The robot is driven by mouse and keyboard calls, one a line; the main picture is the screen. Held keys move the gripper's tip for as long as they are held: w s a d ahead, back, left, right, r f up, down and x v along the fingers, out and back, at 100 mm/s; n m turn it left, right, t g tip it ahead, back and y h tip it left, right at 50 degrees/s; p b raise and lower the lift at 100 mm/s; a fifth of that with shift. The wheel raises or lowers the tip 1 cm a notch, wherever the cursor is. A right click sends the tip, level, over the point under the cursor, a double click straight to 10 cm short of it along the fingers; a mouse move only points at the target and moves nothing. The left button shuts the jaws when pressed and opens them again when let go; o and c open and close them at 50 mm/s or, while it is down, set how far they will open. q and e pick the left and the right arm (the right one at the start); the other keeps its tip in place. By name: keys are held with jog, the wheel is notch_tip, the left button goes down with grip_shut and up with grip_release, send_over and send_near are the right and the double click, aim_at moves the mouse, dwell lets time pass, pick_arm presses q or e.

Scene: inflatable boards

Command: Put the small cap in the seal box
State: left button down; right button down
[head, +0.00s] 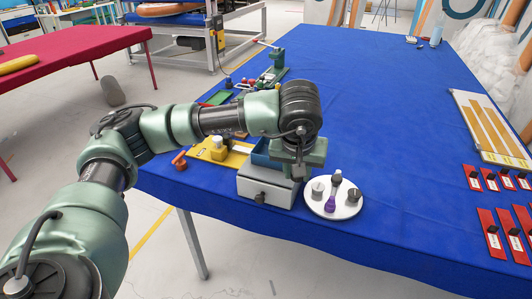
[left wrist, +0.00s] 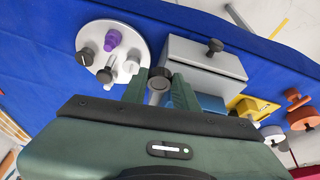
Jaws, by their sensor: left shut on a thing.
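My left gripper (head: 297,172) is over the right end of a light grey box with a dark front knob (head: 262,190), which I take for the seal box. In the left wrist view, my left gripper (left wrist: 158,92) is shut on a small grey round piece with a dark end (left wrist: 158,84), apparently the small cap. In the head view the fingers hide this piece. The grey box also shows in the left wrist view (left wrist: 205,70), beside the fingers. A blue part (head: 262,155) shows at the box's back. My right gripper is not in view.
A round white plate (head: 345,210) stands just right of the box and holds several pieces, one of them a purple one (head: 330,205). A yellow board (head: 212,155) lies to the left. Red pieces lie at the far right; the middle of the blue table (head: 400,120) is clear.

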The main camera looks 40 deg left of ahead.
pick_arm(q)
jog(key=w+a+r+n+g+y+p, duration=0.1)
jog(key=w+a+r+n+p, duration=0.1)
jog(key=w+a+r+n, duration=0.45)
jog(key=w+a+r+n+g+y+p, duration=0.1)
jog(key=a+r+n+g+y+p, duration=0.15)
jog(key=a+r, duration=0.55)
jog(key=shift+n+t+h, duration=0.4)
jog(key=shift+t+h, duration=0.05)
jog(key=f+p, duration=0.1)
jog(key=f, duration=0.5)
jog(key=d+f+p, duration=0.1)
jog(key=f, duration=0.4)
jog(key=f+p, duration=0.1)
jog(key=f, duration=0.5)
jog(key=shift+d+f+p, duration=0.25)
jog(key=shift+f+p, duration=0.05)
jog(key=shift+p, duration=0.1)
jog(key=shift+f, duration=0.1)
jog(key=c, duration=1.4)
grip_release()
jog(key=shift+o, duration=0.2)
